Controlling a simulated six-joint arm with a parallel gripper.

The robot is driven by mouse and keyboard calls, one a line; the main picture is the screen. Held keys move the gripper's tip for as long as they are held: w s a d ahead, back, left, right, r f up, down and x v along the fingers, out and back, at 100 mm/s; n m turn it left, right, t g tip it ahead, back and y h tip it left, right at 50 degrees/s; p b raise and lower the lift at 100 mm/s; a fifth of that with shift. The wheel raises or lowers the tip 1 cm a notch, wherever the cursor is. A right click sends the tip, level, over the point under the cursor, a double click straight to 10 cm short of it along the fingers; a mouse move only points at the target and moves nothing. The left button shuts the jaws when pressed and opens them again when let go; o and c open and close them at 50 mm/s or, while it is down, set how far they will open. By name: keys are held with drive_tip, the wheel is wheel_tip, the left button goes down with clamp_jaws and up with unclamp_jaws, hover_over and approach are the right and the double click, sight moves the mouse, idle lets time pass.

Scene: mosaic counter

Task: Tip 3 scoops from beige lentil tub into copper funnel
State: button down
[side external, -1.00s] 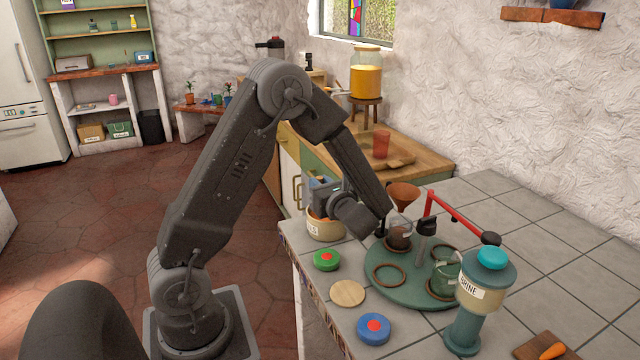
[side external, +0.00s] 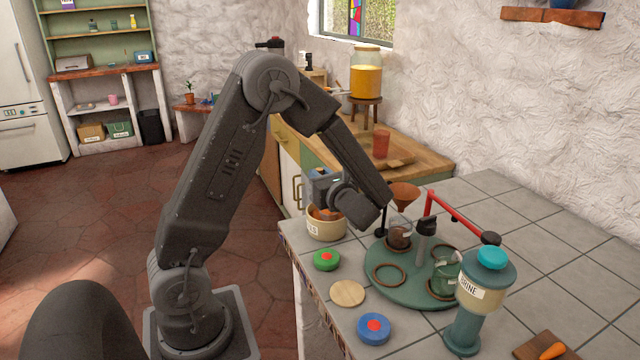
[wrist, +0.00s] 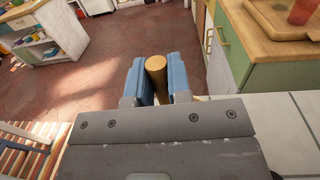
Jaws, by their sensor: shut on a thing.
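The beige tub (side external: 326,230), with a partly readable label, stands at the counter's far left corner, orange-brown inside. My gripper (side external: 321,184) is just above it. In the wrist view its two blue fingers are shut on a round wooden handle (wrist: 156,68), seen nearly end-on. The handle looks like a scoop's, but the scoop's bowl and any load in it are hidden. The copper funnel (side external: 404,194) is right of my gripper, partly behind my wrist, above a glass jar (side external: 399,236) with dark contents on the green round tray (side external: 384,296).
A red arm (side external: 461,211) on a post rises from the tray. A green glass jar (side external: 446,276) and a teal-topped brine dispenser (side external: 482,292) stand right. Green (side external: 326,260) and blue (side external: 374,328) discs and a wooden disc (side external: 347,293) lie in front.

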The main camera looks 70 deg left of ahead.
drive_tip(key=shift+r, duration=2.7)
drive_tip(key=shift+r, duration=0.4)
wheel_tip(320, 180, up, 13)
drive_tip(key=w+d, duration=1.3)
drive_tip(key=w, duration=0.2)
wheel_tip(320, 180, down, 6)
drive_tip(key=shift+d+r, duration=0.15)
drive_tip(key=shift+r, duration=0.1)
